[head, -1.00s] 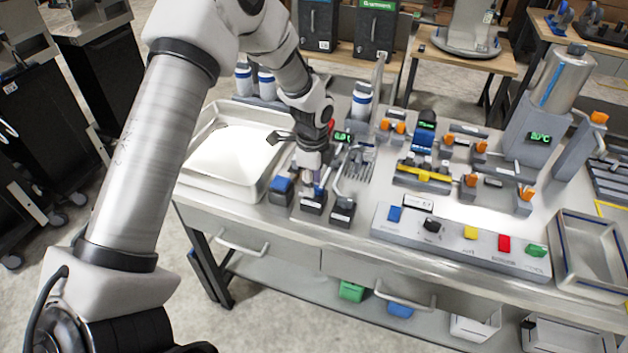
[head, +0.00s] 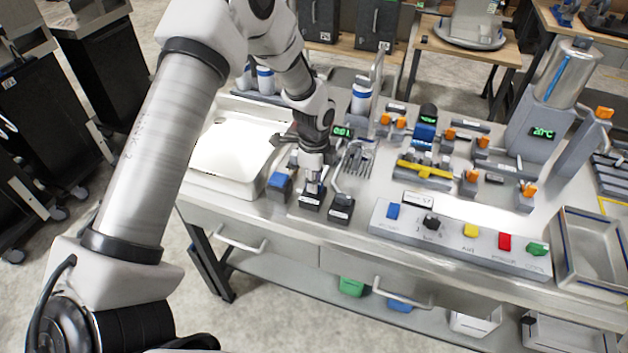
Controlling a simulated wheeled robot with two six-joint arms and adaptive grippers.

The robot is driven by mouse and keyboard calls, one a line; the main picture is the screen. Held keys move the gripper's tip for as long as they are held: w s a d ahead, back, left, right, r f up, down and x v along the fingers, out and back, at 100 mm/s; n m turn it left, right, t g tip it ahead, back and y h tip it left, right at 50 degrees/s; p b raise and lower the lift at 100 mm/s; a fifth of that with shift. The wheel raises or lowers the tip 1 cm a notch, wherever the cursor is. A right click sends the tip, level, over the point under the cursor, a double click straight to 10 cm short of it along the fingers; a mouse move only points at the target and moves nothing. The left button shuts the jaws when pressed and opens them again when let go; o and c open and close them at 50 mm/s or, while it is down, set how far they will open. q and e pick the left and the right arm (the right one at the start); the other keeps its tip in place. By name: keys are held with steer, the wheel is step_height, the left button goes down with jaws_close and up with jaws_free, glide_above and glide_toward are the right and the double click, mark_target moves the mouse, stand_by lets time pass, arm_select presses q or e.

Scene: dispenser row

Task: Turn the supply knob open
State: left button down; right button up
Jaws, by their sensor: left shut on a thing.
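My left gripper (head: 314,184) points down over the front left of the bench. It is shut on a small knob on top of the middle one of three small dark blocks (head: 311,201); the fingers hide most of this knob. A block with a blue top (head: 279,182) stands just left of it, and another dark block (head: 341,208) just right. The labels are too small to read, so I cannot tell for sure which is the supply knob. My right gripper is not in view.
A white-filled tray (head: 200,183) lies left of my gripper. A metal rack (head: 357,160) stands close on its right. A button panel (head: 385,228) runs along the front edge. Orange-handled valves and a yellow-handled piece (head: 424,170) stand farther right. An empty tray (head: 561,258) sits far right.

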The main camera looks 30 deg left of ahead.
arm_select(q)
steer(key=shift+s+f, duration=0.2)
steer(key=n+p, duration=0.1)
steer(key=n, duration=0.3)
steer(key=shift+n, duration=0.3)
steer(key=n+p, duration=0.1)
steer(key=n, duration=0.8)
steer(key=shift+p, duration=0.4)
steer(key=shift+n+p, duration=0.4)
steer(key=shift+n, duration=1.8)
steer(key=c, duration=1.1)
jaws_free()
steer(key=shift+c, duration=0.2)
steer(key=shift+w, duration=0.15)
